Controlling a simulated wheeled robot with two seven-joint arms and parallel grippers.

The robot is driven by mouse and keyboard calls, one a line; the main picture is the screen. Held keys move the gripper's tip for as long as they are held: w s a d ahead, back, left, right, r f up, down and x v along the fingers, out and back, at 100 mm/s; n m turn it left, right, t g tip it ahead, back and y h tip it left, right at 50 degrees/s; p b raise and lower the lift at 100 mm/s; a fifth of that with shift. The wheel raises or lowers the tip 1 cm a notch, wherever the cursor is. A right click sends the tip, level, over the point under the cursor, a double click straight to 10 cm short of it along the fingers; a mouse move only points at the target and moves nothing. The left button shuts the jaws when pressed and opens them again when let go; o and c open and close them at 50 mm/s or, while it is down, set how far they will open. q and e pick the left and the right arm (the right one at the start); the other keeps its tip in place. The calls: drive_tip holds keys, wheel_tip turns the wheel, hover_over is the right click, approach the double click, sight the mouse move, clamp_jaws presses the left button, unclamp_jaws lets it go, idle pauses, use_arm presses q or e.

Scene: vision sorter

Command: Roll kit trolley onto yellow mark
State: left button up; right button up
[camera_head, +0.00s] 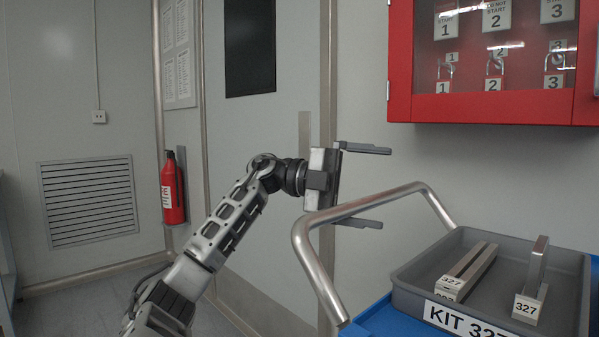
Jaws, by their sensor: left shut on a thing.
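The kit trolley's blue top (378,322) shows at the lower right. Its bent metal handle (322,278) rises from the trolley's left side. Exact finger contact is hard to see. A grey tray (405,290) labelled KIT 327 sits on the trolley. It holds a long block (468,272) and an upright part (533,280), both tagged 327. The yellow mark and my right gripper are not in view.
A red cabinet (490,108) with numbered padlocks hangs on the wall above the trolley. A fire extinguisher (173,188) hangs beside the door (260,135). A vent grille (88,200) is on the left wall. Bare floor (85,295) shows at the lower left.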

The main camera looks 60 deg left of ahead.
use_arm(q)
drive_tip(key=shift+r+v, duration=0.15)
drive_tip(key=shift+v, duration=0.6)
drive_tip(key=shift+r+v, duration=0.15)
drive_tip(key=shift+v, duration=0.6)
drive_tip(key=shift+c, duration=1.4)
drive_tip(key=shift+f+v, duration=0.25)
drive_tip(key=shift+v, duration=0.9)
drive_tip(key=shift+f+v, duration=0.25)
drive_tip(key=shift+v, duration=0.85)
drive_tip(key=shift+f+v, duration=0.25)
drive_tip(key=shift+v, duration=0.9)
drive_tip(key=c, duration=0.5)
drive_tip(key=shift+f+p+v, duration=0.3)
drive_tip(key=shift+v, duration=0.95)
drive_tip(key=shift+f+p+v, duration=0.25)
drive_tip(key=shift+f+v, duration=0.05)
drive_tip(key=shift+v, duration=0.95)
drive_tip(key=shift+f+p+v, duration=0.3)
drive_tip(key=shift+v, duration=1)
drive_tip(key=shift+w+f+p, duration=0.1)
drive_tip(key=shift+p, duration=0.2)
